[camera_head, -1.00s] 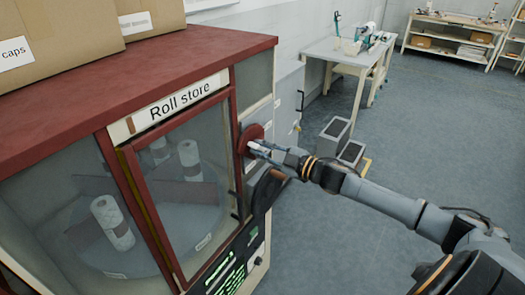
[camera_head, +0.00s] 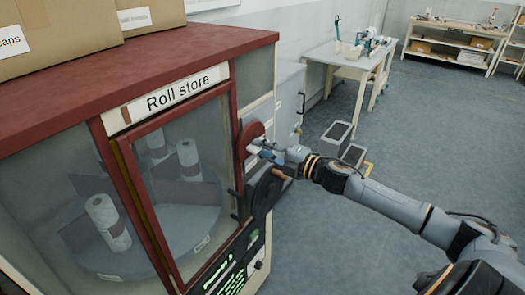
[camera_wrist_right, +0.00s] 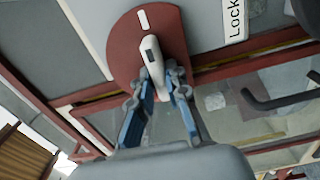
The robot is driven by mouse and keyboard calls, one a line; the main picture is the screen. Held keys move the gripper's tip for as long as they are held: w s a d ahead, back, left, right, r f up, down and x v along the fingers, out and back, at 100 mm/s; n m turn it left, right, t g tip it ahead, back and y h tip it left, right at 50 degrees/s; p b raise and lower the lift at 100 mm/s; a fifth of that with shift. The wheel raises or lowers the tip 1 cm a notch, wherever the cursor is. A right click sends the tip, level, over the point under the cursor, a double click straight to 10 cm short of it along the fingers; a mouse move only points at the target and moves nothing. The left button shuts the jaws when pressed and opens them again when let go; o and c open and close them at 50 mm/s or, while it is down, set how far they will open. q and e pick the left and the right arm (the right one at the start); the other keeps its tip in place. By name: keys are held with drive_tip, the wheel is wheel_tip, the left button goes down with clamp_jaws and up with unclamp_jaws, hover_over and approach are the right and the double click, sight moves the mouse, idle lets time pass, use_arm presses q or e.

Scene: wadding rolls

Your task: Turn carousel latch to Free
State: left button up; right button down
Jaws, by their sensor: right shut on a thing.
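The carousel latch is a dark red round plate (camera_head: 252,135) on the right side of the Roll store cabinet (camera_head: 190,45). In the right wrist view the red plate (camera_wrist_right: 124,55) carries a pale lever handle (camera_wrist_right: 152,52) and a small white mark near its edge. My right gripper (camera_head: 258,149) is at the plate. In the wrist view its blue fingers (camera_wrist_right: 161,82) are shut on the lever, one on each side. A white label reading "Lock" (camera_wrist_right: 235,18) is beside the plate, partly cut off. No Free label is readable. My left gripper is not in view.
White rolls (camera_head: 108,222) stand behind the cabinet's glass door. A dark round wheel with a brown knob (camera_head: 266,188) is just below the latch. Cardboard boxes (camera_head: 60,25) sit on top.

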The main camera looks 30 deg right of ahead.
drive_tip(key=shift+n, duration=0.3)
drive_tip(key=c, duration=1.3)
unclamp_jaws()
drive_tip(key=v, duration=1.2)
drive_tip(key=shift+a, duration=0.1)
